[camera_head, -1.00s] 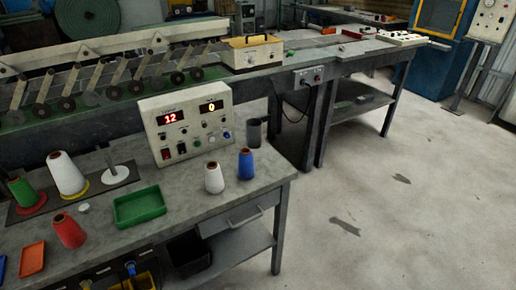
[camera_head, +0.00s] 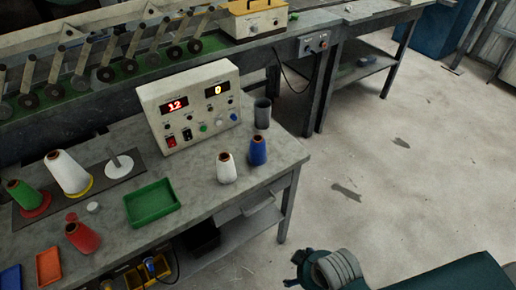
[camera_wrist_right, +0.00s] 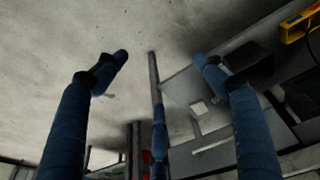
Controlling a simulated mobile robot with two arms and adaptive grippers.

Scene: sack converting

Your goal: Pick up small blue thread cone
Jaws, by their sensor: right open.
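The small blue thread cone (camera_head: 258,152) stands upright near the right end of the front table, in the head view. A white thread cone (camera_head: 226,168) stands close on its left. My right arm comes in at the bottom right of the head view, below and right of the table, well apart from the blue cone. In the right wrist view my right gripper (camera_wrist_right: 162,62) is open, its blue fingers spread with nothing between their tips. I cannot pick out the blue cone in that view. My left gripper is not in view.
The table (camera_head: 200,212) also holds a control box (camera_head: 190,108), a dark cup (camera_head: 262,114), a green tray (camera_head: 152,202) and a red cone (camera_head: 83,237). Yellow bins (camera_head: 140,276) hang below its front. The floor (camera_head: 400,190) to the right is clear.

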